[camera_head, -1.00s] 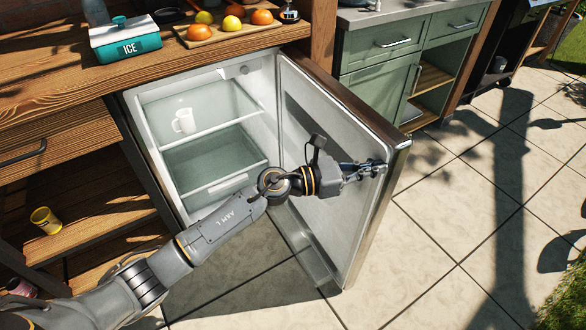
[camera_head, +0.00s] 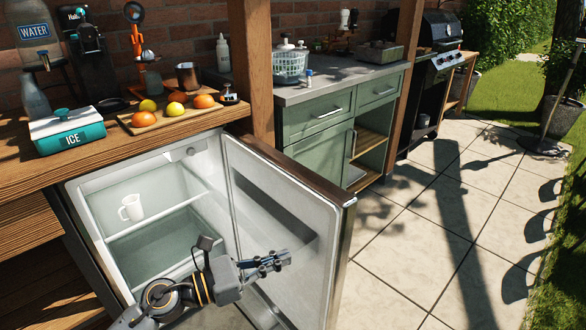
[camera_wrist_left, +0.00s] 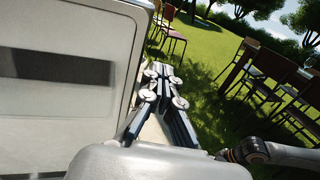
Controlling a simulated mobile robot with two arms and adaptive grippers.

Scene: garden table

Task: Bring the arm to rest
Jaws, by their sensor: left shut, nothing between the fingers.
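My left gripper (camera_head: 268,262) is shut and empty in front of the inner side of the open fridge door (camera_head: 290,215). In the left wrist view the closed fingers (camera_wrist_left: 165,85) point away from me, with the pale door (camera_wrist_left: 60,90) on their left. I cannot tell whether the fingers touch the door. The fridge (camera_head: 140,240) stands open under the wooden counter, and a white mug (camera_head: 131,207) stands on its upper shelf. My right gripper is not in view.
The wooden counter holds an ice box (camera_head: 68,130) and a board of fruit (camera_head: 172,112). A green cabinet (camera_head: 320,130) stands right of the fridge, with a grill (camera_head: 437,65) beyond. Tiled floor (camera_head: 420,240) at the right is clear. The left wrist view shows lawn, tables and chairs.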

